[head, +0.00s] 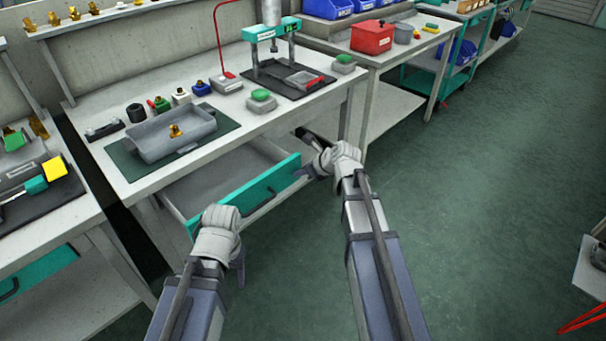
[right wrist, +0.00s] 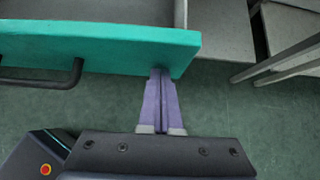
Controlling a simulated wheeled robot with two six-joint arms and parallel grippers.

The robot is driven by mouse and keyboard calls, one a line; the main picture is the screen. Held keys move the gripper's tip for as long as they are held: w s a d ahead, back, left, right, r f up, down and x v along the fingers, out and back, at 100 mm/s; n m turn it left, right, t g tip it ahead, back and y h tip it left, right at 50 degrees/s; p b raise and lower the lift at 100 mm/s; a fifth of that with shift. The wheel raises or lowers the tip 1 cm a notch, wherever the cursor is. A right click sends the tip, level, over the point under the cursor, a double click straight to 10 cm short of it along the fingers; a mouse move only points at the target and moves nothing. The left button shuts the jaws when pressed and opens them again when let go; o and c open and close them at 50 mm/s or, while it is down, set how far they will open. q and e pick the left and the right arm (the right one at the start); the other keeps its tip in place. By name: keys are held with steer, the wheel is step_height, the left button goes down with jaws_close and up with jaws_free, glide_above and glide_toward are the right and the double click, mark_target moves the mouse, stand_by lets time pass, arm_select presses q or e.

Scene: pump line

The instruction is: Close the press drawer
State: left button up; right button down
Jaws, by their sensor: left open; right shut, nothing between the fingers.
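The press drawer, with a teal front (head: 262,190) and a dark handle, stands pulled out under the bench that carries the press (head: 275,45). Its grey inside (head: 215,180) looks empty. In the right wrist view the teal front (right wrist: 110,45) fills the upper left, with its handle (right wrist: 45,80) at the left. My right gripper (head: 302,173) is shut and empty, its tips at the right end of the drawer front; they look touching or nearly so in the right wrist view (right wrist: 160,72). My left gripper (head: 239,268) is open, in front of the drawer's left end, its fingers partly hidden.
Another bench with a teal drawer (head: 40,270) stands at the left. The green floor (head: 480,220) at the right is mostly clear.

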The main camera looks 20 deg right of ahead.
mark_target(273, 152)
steer(key=w+a, duration=0.3)
steer(key=w, duration=0.2)
steer(key=w+a, duration=0.3)
steer(key=w, duration=0.2)
steer(key=w+a, duration=0.2)
steer(key=w, duration=0.3)
steer(key=shift+a, duration=0.4)
steer(key=shift+s+d, duration=0.2)
steer(key=shift+s, duration=0.05)
steer(key=shift+s+d, duration=0.35)
steer(key=shift+s, duration=0.25)
steer(key=shift+s+d, duration=0.3)
steer(key=shift+s, duration=0.25)
steer(key=shift+p+v, duration=0.55)
steer(key=shift+v, duration=0.45)
arm_select(q)
step_height(273, 152, up, 7)
steer(key=p, duration=0.6)
steer(key=shift+a, duration=0.45)
arm_select(e)
steer(key=v, duration=0.8)
steer(key=shift+s+d, duration=0.15)
steer(key=shift+s, duration=0.2)
